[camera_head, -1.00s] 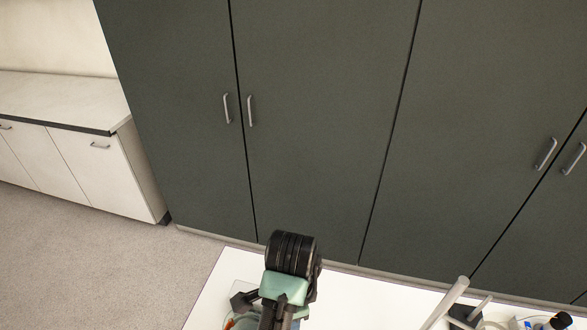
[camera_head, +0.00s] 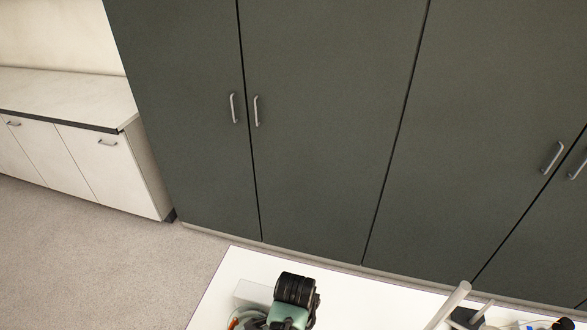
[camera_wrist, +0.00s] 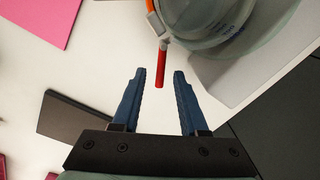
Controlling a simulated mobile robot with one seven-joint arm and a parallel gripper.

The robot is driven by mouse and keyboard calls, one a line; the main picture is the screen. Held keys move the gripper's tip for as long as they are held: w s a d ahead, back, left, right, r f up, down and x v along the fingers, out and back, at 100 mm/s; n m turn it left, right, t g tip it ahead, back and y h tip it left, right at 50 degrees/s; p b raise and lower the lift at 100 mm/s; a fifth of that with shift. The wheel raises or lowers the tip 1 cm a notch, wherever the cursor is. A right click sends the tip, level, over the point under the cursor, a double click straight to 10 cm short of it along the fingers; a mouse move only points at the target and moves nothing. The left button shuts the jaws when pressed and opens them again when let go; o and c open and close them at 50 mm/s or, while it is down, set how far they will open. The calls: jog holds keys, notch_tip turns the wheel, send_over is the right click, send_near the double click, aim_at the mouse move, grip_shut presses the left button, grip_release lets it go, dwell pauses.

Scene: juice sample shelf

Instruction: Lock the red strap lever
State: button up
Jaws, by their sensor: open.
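The red strap lever (camera_wrist: 161,66) shows in the wrist view as a thin red bar. It hangs from a grey metal fitting (camera_wrist: 154,24) at the edge of a clear, rounded vessel (camera_wrist: 218,25) with an orange strap (camera_wrist: 151,5). My gripper (camera_wrist: 159,73) is open, with its two blue fingers apart. In the picture the lever's free end lies between and just beyond the fingertips, and I cannot tell whether it is between them in depth. Neither finger visibly touches it. In the head view my wrist (camera_head: 292,300) covers most of that place, and the lever is not visible.
The white table (camera_head: 360,297) carries a pink sheet (camera_wrist: 40,20) and a dark flat block (camera_wrist: 75,115) left of the fingers. A grey flat panel (camera_wrist: 240,75) lies under the vessel. A pale rod (camera_head: 447,305) and small items stand at the table's right. Dark cabinets (camera_head: 320,130) rise behind.

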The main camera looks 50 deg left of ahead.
grip_shut()
jog(key=shift+w+n, duration=0.1)
jog(key=shift+n, duration=0.2)
jog(key=n, duration=0.1)
jog(key=a+n, duration=0.1)
jog(key=n, duration=0.2)
jog(key=shift+w+a+n+p, duration=0.2)
jog(key=shift+a+n+p, duration=0.1)
jog(key=shift+p, duration=0.05)
jog(key=shift+s+a+n, duration=0.1)
jog(key=shift+a+n, duration=0.2)
jog(key=shift+n, duration=0.55)
jog(key=shift+a+n, duration=0.25)
jog(key=shift+n, duration=0.65)
jog(key=shift+s+a+n, duration=0.1)
jog(key=shift+a+n, duration=0.2)
jog(key=shift+n, duration=0.55)
grip_release()
